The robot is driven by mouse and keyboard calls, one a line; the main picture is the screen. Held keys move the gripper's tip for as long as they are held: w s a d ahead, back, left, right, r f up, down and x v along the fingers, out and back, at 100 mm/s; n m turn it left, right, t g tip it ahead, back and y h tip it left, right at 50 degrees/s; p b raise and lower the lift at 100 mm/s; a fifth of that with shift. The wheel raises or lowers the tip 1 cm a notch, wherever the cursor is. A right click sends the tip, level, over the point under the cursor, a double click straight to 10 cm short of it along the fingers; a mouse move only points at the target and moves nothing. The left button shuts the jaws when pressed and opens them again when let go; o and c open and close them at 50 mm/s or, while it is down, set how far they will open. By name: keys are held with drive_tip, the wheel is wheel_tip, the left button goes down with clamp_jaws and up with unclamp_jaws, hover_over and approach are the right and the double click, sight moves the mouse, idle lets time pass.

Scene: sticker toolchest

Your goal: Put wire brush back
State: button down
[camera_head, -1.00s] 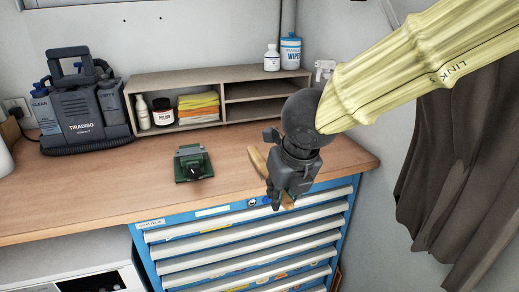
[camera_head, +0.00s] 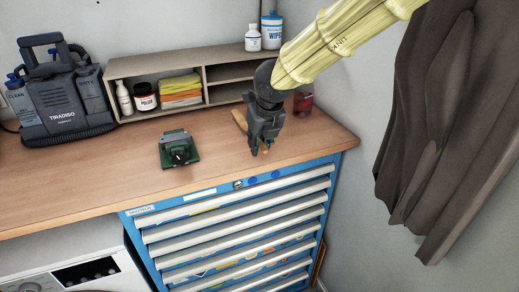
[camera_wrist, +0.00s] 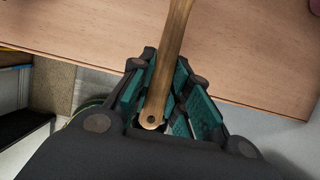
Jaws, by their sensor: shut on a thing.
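My gripper (camera_head: 261,146) hangs over the front right part of the wooden worktop in the head view. It is shut on a wooden handle, which I take to be the wire brush (camera_head: 240,121). In the wrist view the handle (camera_wrist: 172,50) runs between the green finger pads of my gripper (camera_wrist: 165,112), with its rounded, holed end between them. The bristle end is out of the wrist view, and I cannot make it out in the head view.
A blue toolchest (camera_head: 325,176) with several shut drawers stands under the worktop (camera_head: 100,188). A green device (camera_head: 178,150) sits on the worktop left of my gripper. A shelf unit (camera_head: 205,95) stands behind, with a red container (camera_head: 303,103) to its right.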

sight(259, 162)
drive_tip(key=shift+w, duration=0.4)
drive_tip(key=shift+f+p, duration=0.55)
drive_tip(key=shift+f, duration=1.3)
drive_tip(key=shift+f, duration=0.1)
drive_tip(key=c, duration=1.3)
unclamp_jaws()
drive_tip(key=shift+c, duration=0.2)
drive_tip(key=b+v, duration=0.1)
drive_tip(key=v, duration=1.1)
